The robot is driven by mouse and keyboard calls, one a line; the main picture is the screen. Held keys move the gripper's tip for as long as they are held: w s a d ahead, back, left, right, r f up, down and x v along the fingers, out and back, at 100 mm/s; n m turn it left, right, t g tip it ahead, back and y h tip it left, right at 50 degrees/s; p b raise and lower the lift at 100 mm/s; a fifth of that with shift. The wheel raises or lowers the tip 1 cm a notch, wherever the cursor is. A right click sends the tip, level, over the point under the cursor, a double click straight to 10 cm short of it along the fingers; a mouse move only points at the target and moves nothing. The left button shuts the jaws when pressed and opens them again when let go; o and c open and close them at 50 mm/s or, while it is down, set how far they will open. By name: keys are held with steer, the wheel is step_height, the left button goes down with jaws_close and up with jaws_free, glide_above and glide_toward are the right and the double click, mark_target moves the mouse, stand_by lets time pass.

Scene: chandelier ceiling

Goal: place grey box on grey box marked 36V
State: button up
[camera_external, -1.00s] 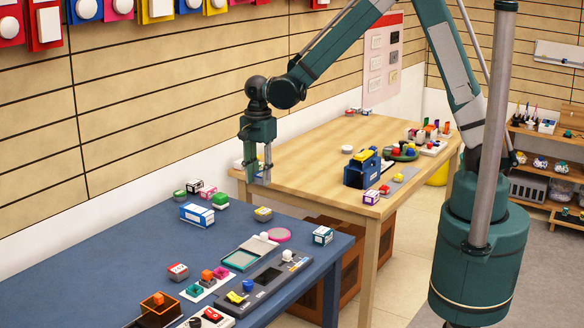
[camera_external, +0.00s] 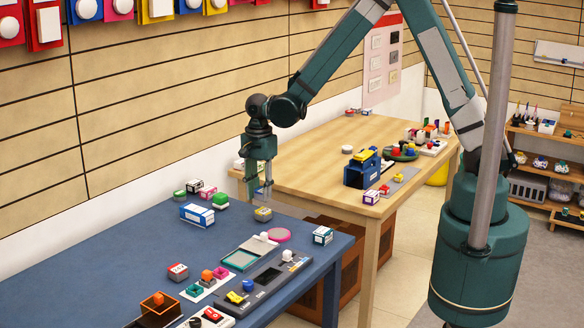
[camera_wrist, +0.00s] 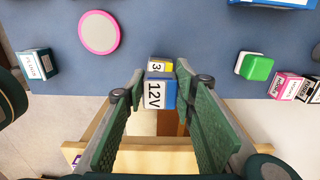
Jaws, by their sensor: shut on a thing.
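My gripper (camera_external: 265,189) hangs over the back right of the blue table, just above a small grey box with a yellow top (camera_external: 263,214). In the wrist view my gripper (camera_wrist: 160,80) is shut on a small box (camera_wrist: 156,93) with a white "12V" label and blue-grey sides. Just past the held box, a yellow-and-white box (camera_wrist: 160,65) shows a "3"; the rest of its marking is hidden. I cannot tell whether the two boxes touch. The held box is hard to make out in the external view.
A pink disc (camera_external: 278,235) and a teal-and-white box (camera_external: 322,236) lie near the target box. A green block (camera_external: 220,201), a blue-and-white box (camera_external: 197,215) and a pink-and-white box (camera_external: 208,193) stand to its left. The wooden table (camera_external: 330,150) stands behind.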

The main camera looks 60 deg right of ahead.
mark_target(261, 212)
steer(key=shift+f, duration=0.2)
steer(key=shift+f, duration=1.85)
steer(key=shift+f+b, duration=0.15)
steer(key=shift+b, duration=0.2)
steer(key=o, duration=0.9)
step_height(261, 212, up, 12)
steer(key=shift+r+p, duration=0.1)
steer(key=shift+p, duration=0.55)
steer(key=shift+s+d+r, duration=0.1)
steer(key=shift+r, duration=0.05)
